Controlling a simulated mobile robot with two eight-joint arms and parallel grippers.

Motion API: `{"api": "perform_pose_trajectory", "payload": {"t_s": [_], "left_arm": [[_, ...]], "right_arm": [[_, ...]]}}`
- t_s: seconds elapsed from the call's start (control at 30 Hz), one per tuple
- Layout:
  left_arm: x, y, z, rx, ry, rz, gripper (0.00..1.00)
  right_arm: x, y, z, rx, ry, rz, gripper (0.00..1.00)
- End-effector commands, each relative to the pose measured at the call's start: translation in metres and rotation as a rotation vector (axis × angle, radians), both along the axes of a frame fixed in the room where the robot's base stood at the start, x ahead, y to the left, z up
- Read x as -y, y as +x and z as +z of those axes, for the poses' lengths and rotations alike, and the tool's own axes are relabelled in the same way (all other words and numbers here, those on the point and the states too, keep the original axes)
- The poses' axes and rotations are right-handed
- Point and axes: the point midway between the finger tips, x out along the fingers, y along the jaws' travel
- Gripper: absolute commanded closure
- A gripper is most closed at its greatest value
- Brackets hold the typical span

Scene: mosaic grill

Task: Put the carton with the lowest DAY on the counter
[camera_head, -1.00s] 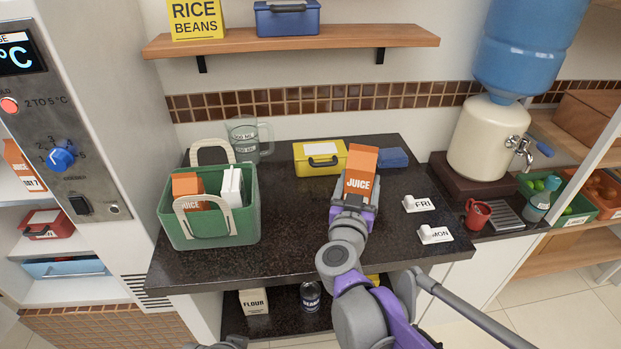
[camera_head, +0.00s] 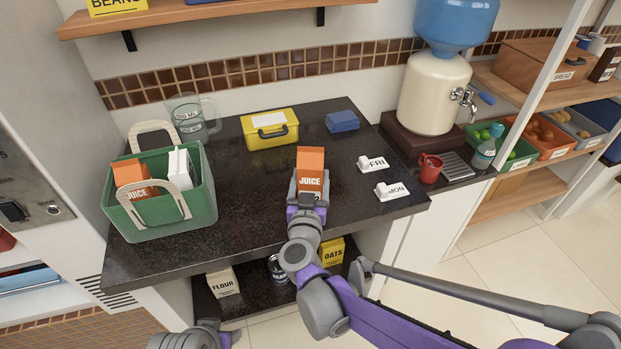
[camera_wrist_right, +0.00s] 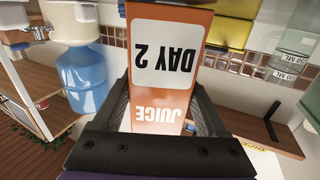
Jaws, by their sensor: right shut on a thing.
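In the right wrist view the carton (camera_wrist_right: 170,75) sits between the fingers and reads DAY 2, upside down in that view. Whether its base touches the counter is hidden by the gripper. Another orange juice carton (camera_head: 133,180) and a white carton (camera_head: 181,166) stand in the green basket (camera_head: 180,222) at the left; their day marks are not readable. My left gripper's fingers are not in view.
A yellow lunch box (camera_head: 270,142), a blue box (camera_head: 342,121) and a clear jug (camera_head: 190,118) stand at the counter's back. FRI (camera_head: 373,163) and MON (camera_head: 392,191) markers lie to the right. The counter between basket and carton is clear.

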Motion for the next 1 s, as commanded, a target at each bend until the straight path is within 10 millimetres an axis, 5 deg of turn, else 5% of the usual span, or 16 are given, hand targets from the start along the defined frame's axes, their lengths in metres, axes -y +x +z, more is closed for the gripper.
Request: {"api": "perform_pose_trajectory", "payload": {"t_s": [0.23,0.27,0.4,0.73,1.0], "left_arm": [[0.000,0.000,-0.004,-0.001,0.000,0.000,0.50],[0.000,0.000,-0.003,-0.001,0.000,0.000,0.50],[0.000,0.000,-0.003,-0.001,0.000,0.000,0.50],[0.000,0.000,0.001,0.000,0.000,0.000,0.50],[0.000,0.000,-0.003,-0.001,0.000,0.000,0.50]], "right_arm": [[0.000,0.000,-0.003,0.000,-0.001,-0.001,1.00],[0.000,0.000,-0.003,0.000,0.000,0.000,0.22],[0.000,0.000,-0.002,0.000,0.000,-0.001,0.00],[0.000,-0.002,0.002,0.000,0.001,0.000,0.00],[-0.005,-0.055,0.001,0.000,0.002,0.004,0.00]]}}
